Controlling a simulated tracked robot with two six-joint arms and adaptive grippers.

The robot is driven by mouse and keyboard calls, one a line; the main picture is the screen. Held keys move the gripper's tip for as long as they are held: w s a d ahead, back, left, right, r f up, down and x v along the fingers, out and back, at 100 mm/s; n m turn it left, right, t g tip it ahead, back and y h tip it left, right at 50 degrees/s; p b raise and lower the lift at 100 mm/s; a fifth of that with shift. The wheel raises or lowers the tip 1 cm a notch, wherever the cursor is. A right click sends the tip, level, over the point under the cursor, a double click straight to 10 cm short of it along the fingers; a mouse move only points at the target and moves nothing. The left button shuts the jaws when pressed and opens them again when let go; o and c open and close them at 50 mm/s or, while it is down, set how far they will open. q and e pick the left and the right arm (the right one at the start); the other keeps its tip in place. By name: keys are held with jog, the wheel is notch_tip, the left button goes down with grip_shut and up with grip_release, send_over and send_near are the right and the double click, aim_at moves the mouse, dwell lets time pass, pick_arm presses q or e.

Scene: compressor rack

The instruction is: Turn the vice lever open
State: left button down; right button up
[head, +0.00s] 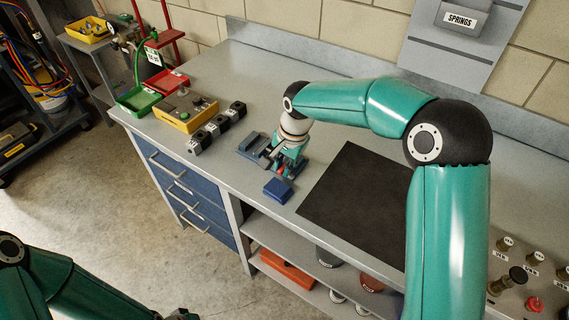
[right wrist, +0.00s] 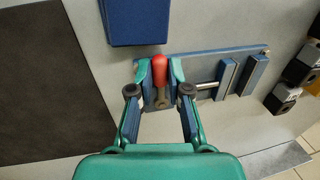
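The small blue-grey vice (head: 252,146) stands on the grey workbench, partly hidden by my right gripper. In the right wrist view its jaws and bar (right wrist: 228,78) show at the right. The red-tipped vice lever (right wrist: 159,70) points up in that view, away from my palm. My right gripper (right wrist: 160,66) is open, with one fingertip on each side of the lever; a narrow gap seems to show on both sides. In the head view my right gripper (head: 287,166) is low over the vice. Only a dark bit of my left gripper (head: 182,315) shows at the bottom edge, its fingers unseen.
A blue block (head: 278,190) lies close in front of the vice. A black mat (head: 352,205) lies to the right. Dark blocks (head: 217,127), a yellow box (head: 187,113) and red (head: 168,83) and green (head: 139,99) trays stand to the left.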

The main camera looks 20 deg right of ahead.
grip_shut()
